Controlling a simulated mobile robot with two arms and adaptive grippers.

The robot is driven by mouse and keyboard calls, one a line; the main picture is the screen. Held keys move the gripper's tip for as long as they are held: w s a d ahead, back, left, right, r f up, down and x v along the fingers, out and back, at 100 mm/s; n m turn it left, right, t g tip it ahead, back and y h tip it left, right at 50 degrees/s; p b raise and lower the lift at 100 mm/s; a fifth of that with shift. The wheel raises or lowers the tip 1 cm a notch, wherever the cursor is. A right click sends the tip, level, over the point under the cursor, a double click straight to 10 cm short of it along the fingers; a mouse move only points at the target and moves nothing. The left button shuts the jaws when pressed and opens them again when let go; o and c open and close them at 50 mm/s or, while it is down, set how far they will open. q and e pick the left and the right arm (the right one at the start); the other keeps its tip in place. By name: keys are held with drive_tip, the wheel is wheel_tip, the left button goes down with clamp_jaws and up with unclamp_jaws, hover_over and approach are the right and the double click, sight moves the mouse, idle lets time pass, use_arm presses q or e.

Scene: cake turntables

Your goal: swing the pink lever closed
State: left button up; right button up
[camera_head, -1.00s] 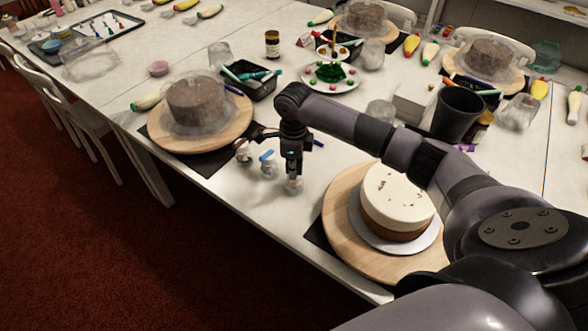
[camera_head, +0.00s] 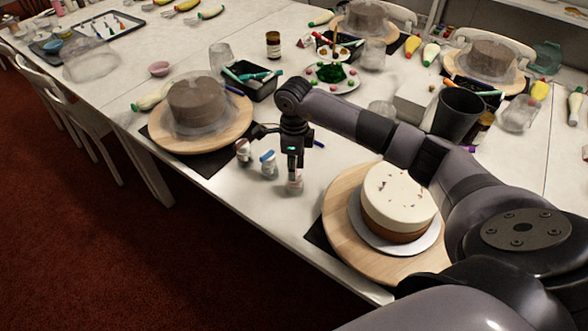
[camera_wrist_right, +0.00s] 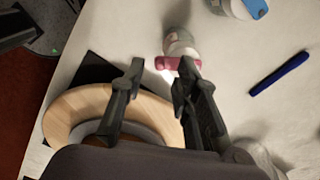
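The pink lever (camera_wrist_right: 178,63) shows in the right wrist view across the near end of a small pale jar (camera_wrist_right: 180,42). This jar also stands near the table's front edge in the head view (camera_head: 294,187), partly hidden by my right gripper (camera_head: 295,163). In the wrist view my right gripper (camera_wrist_right: 160,72) has its two fingers apart with nothing held between them. The right fingertip overlaps the lever's right end; I cannot tell if they touch. The lever's exact angle is unclear. My left gripper is not in view.
A jar with a blue top (camera_head: 268,163) and another small jar (camera_head: 243,150) stand left of the gripper. A white-topped cake (camera_head: 398,197) on a wooden turntable (camera_head: 340,225) is close on the right. A blue pen (camera_wrist_right: 280,74) lies on the table.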

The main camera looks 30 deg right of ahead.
wheel_tip(320, 180, up, 10)
drive_tip(key=shift+r, duration=0.25)
idle(0.5)
